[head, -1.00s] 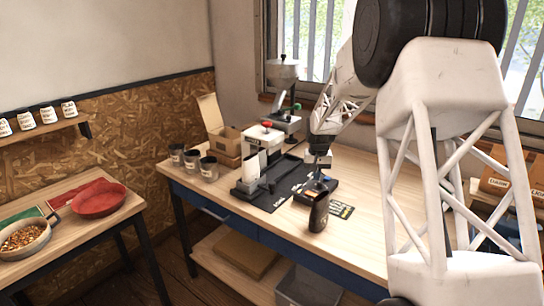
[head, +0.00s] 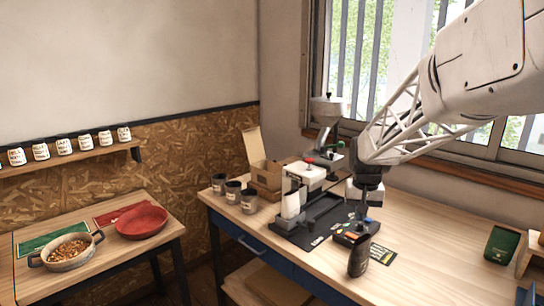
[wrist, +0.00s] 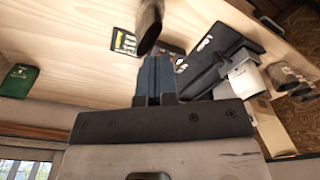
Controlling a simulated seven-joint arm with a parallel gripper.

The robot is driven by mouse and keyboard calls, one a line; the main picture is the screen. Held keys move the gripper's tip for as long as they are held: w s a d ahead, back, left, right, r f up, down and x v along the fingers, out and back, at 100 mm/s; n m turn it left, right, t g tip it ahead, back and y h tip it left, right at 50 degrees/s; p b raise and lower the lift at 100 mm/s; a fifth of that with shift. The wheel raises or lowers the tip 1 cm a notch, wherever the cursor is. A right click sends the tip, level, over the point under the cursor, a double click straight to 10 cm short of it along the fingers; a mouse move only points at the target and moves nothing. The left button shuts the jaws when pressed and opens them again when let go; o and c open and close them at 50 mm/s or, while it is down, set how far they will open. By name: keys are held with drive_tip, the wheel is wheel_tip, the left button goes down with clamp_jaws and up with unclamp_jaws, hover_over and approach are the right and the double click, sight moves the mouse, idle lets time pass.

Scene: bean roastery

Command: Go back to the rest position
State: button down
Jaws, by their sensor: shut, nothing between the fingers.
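My gripper (head: 362,212) hangs pointing down above the wooden workbench (head: 420,265), behind the dark rounded container (head: 358,256) in the head view. In the wrist view its two blue-grey fingers (wrist: 154,75) are together with nothing between them. The same dark container shows just beyond the fingertips in the wrist view (wrist: 149,25); I cannot tell the exact gap. My white arm reaches in from the upper right in the head view.
A black tray (head: 325,215) with a white-and-red device (head: 305,172) stands left of my gripper. Dark cups (head: 233,192), an open cardboard box (head: 265,175) and a grinder (head: 327,115) are farther back. A green pouch (head: 501,245) stands right. Bench between is mostly clear.

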drive_tip(key=s+a+r+n, duration=0.1)
drive_tip(key=s+a, duration=0.2)
drive_tip(key=s, duration=1.4)
drive_tip(key=s+a+t, duration=0.1)
drive_tip(key=s+a, duration=0.2)
drive_tip(key=s, duration=1.5)
drive_tip(key=shift+s+a+r+n+t, duration=0.15)
drive_tip(key=shift+r+n+t, duration=0.15)
drive_tip(key=shift+r+n, duration=0.1)
